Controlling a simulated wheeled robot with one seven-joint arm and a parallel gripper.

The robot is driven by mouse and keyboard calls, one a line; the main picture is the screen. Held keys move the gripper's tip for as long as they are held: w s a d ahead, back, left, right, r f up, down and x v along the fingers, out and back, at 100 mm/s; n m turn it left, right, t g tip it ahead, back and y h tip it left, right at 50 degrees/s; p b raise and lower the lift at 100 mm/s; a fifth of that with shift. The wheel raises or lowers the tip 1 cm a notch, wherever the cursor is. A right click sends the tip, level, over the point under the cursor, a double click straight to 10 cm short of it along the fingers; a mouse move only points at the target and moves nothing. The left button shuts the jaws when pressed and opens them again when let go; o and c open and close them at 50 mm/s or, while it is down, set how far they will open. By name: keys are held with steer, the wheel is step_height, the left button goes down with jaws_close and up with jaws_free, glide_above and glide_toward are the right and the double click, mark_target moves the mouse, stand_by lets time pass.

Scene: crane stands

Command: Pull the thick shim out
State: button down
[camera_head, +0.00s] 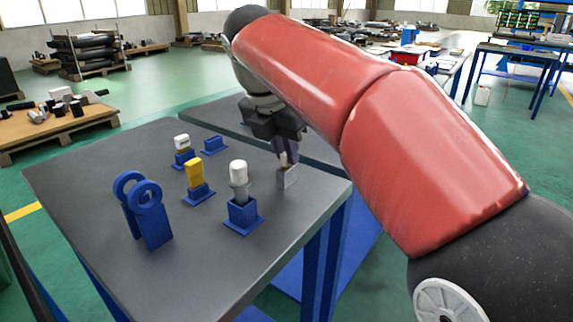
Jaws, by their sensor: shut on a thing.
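My gripper (287,160) points down over the right part of the grey table. It is shut on a small pale grey plate (288,178), which looks like the thick shim. I cannot tell whether the plate's lower edge touches the table top. To its left stands a blue holder (242,214) with a grey post and white cap (238,168) upright in it. The plate is apart from this holder in the picture. The fingertips are small and partly hidden by the dark gripper body.
On the grey table (95,255) stand a yellow block (194,173) in a blue base, a white-topped piece (181,142) in another base, and a low blue base (215,145) that looks empty. A blue stand with two rings (146,208) is at left. The front is clear.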

steer(key=shift+r+p, duration=1.15)
steer(key=shift+p, duration=0.05)
steer(key=shift+r, duration=1.95)
